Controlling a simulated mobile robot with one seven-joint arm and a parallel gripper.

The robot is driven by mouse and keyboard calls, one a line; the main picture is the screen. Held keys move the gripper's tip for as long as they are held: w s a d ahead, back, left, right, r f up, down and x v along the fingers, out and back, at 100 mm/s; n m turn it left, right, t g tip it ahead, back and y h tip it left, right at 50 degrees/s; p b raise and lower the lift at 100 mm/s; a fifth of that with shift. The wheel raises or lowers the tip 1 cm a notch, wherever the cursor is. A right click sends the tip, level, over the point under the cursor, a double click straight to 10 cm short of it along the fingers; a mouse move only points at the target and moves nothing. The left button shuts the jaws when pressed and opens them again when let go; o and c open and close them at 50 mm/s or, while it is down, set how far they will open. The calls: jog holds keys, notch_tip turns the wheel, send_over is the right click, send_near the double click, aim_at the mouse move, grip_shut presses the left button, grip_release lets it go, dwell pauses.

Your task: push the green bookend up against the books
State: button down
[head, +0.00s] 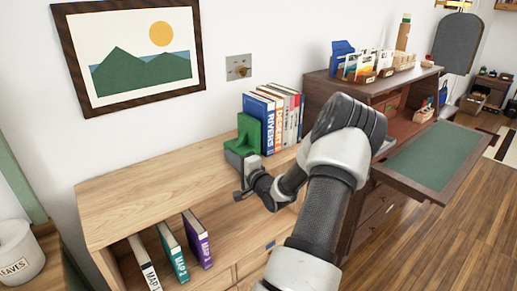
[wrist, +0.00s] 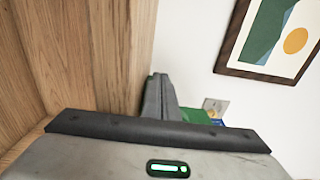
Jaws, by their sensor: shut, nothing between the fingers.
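The green bookend (head: 248,132) stands on the wooden cabinet top at the left end of a row of upright books (head: 279,118). The nearest book is blue and marked RIVERS. The bookend looks very close to its cover, but I cannot tell if they touch. My gripper (head: 236,158) is shut and empty, low at the left of the bookend, and hides its lower part. In the wrist view my shut fingers (wrist: 159,97) point toward the bookend, whose green edge (wrist: 197,116) shows just beyond them. Contact between fingers and bookend is unclear.
The cabinet top (head: 150,195) is clear on the left. Map books (head: 172,250) stand on the shelf below. A desk with a green writing surface (head: 433,147) stands at the right. A picture (head: 130,55) and a wall plate (head: 238,67) are on the wall behind.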

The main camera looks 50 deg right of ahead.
jog(key=shift+s+d, duration=0.2)
jog(key=shift+d, duration=0.6)
jog(key=shift+a, duration=0.1)
jog(key=shift+w+a, duration=0.2)
jog(key=shift+a, duration=0.65)
jog(key=shift+w+a, duration=0.2)
jog(key=shift+a, duration=0.6)
jog(key=shift+s+p, duration=0.1)
jog(key=shift+p, duration=0.2)
jog(key=p+v, duration=0.3)
jog(key=v, duration=1)
jog(key=shift+s+d, duration=0.2)
jog(key=shift+s, duration=0.25)
